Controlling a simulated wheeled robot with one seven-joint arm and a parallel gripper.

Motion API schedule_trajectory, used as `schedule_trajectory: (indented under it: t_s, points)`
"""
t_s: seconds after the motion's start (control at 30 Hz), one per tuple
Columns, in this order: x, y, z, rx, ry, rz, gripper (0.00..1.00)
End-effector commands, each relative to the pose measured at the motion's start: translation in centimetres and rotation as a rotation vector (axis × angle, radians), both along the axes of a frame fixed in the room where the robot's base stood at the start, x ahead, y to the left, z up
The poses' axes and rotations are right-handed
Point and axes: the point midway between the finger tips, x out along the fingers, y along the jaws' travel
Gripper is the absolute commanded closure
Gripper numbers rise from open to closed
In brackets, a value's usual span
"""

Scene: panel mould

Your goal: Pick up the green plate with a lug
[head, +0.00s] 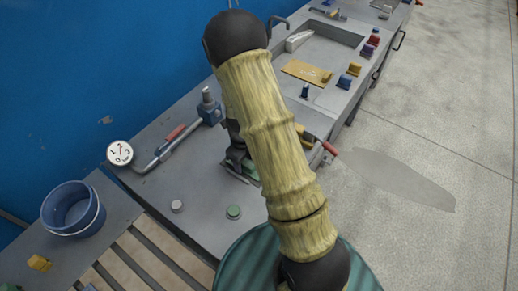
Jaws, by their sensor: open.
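My gripper (238,163) is low over the grey worktop, left of my arm's pale yellow link, which hides part of it. It points down and is open; its fingertips are hard to make out. A green piece (251,169), which looks like the green plate, lies right at the gripper, partly covered by it and by my arm. Its lug cannot be made out, and I cannot tell whether the fingers are around it or only above it. A small round green disc (233,212) sits on the worktop nearer to me.
A bent grey pipe with a blue valve (210,110) and a round gauge (120,152) stand left of my gripper. A blue bucket (73,208) is at the left. Red-handled tool (329,149) overhangs the right edge. Several coloured blocks and a recessed basin (330,45) lie farther back.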

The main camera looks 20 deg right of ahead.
Motion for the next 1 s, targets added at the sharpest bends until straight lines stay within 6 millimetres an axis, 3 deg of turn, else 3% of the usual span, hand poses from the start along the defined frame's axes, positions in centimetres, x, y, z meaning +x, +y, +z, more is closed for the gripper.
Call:
schedule_trajectory:
  t_s: [0.13, 0.63, 0.87, 1.0]
  points:
    - [0.01, 0.01, -0.89, 0.001, -0.001, -0.001, 0.51]
    - [0.02, 0.00, -0.89, 0.001, -0.002, 0.000, 0.51]
    - [0.02, 0.00, -0.89, 0.001, -0.001, 0.000, 0.96]
    - [0.08, -0.01, -0.83, 0.000, -0.004, 0.000, 1.00]
